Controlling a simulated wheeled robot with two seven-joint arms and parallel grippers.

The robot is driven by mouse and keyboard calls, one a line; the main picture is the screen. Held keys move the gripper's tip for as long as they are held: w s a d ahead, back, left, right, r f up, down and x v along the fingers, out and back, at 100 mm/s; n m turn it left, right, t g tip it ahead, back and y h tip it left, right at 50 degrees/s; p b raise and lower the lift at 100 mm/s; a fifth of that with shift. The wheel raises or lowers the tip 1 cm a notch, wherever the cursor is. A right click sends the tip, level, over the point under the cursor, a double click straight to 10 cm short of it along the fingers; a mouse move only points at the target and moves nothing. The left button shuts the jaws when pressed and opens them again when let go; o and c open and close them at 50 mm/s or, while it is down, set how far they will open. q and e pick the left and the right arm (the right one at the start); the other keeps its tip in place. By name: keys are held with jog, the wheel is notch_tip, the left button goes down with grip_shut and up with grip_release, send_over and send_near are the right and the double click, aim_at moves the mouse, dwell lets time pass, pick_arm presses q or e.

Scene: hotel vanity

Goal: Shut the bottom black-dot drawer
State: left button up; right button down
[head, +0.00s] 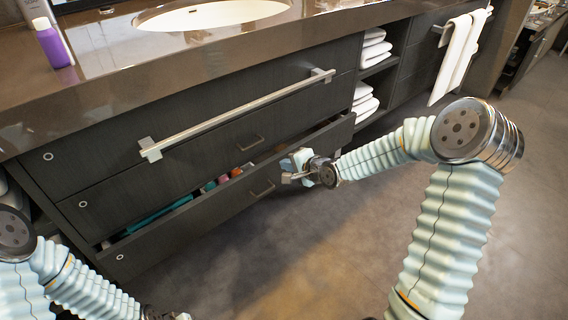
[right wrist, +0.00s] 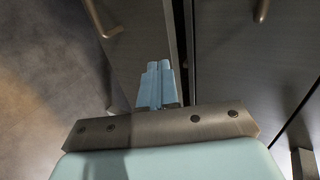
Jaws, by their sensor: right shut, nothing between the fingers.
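The bottom drawer (head: 200,225) of the dark wood vanity stands partly open, with a round pale-ringed mark at its left end and a small bar handle (head: 262,188). A teal item (head: 155,214) and several small coloured things show inside. My right gripper (head: 288,178) is shut and empty, close to the right part of the drawer's front. In the right wrist view its closed fingers (right wrist: 158,84) point at the drawer front; I cannot tell if they touch. My left gripper (head: 180,317) only just shows at the bottom edge, so its jaws are unclear.
The middle drawer (head: 150,182) and top drawer (head: 105,145) above are closed; a long metal bar (head: 240,115) crosses the top one. Folded white towels (head: 364,102) sit on shelves to the right. A purple bottle (head: 52,45) stands on the counter. The floor in front is clear.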

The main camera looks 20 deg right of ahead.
jog(key=shift+w+a, duration=0.3)
jog(key=shift+w, duration=0.6)
